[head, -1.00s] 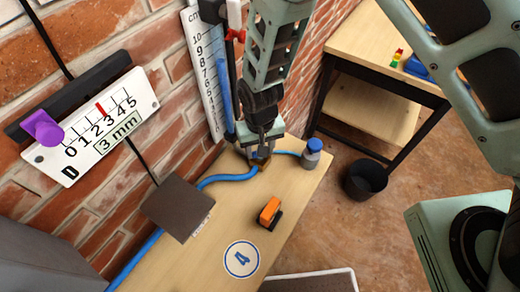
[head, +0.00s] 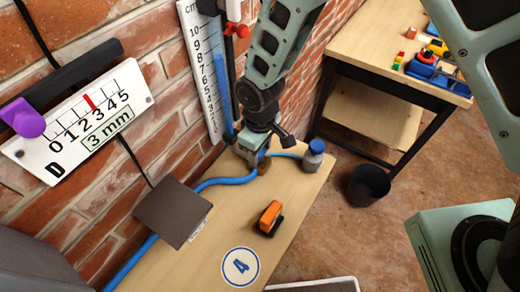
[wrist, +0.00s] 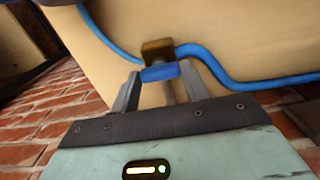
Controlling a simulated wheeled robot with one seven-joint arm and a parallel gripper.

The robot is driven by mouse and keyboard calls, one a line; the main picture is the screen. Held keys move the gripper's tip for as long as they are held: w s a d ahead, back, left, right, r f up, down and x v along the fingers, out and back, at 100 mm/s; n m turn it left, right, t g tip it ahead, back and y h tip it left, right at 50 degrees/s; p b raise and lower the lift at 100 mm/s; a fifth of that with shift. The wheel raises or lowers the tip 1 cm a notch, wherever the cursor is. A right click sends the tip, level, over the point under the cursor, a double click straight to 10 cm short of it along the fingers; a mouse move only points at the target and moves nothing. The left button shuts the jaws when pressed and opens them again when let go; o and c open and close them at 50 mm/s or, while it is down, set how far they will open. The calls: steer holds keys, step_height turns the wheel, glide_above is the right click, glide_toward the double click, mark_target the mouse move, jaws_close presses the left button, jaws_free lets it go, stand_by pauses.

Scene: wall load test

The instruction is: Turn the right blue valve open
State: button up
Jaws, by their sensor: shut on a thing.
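The blue valve handle (wrist: 160,73) sits between the two fingers of my gripper (wrist: 162,92) in the wrist view. My gripper is shut on it. A brass valve body (wrist: 157,48) is just beyond the handle, in line with a blue hose (wrist: 205,58). In the head view, my gripper (head: 258,158) is low over the wooden bench (head: 205,240), at the brass valve body (head: 264,167). There the gripper hides the handle, so I cannot tell its angle. The blue hose (head: 225,181) runs left from the valve.
A scale (head: 202,70) and "3 mm" gauge (head: 95,120) are on the brick wall. A black bin (head: 368,186) stands on the floor.

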stand_by(0.5)
steer(key=o, duration=1)
steer(key=shift+r+b, duration=1)
steer(key=shift+r, duration=2.8)
steer(key=shift+r, duration=0.1)
steer(key=s+d+r+m, duration=0.1)
steer(key=s+d+r, duration=0.2)
steer(key=s, duration=0.3)
steer(key=s+d+r, duration=0.4)
steer(key=s+r, duration=0.1)
steer(key=s+d+r+m+b, duration=0.1)
steer(key=s+d+r, duration=0.2)
steer(key=s, duration=0.3)
steer(key=shift+s+d+r+m+y, duration=0.25)
steer(key=shift+s+r+m+y, duration=0.1)
steer(key=shift+r, duration=0.2)
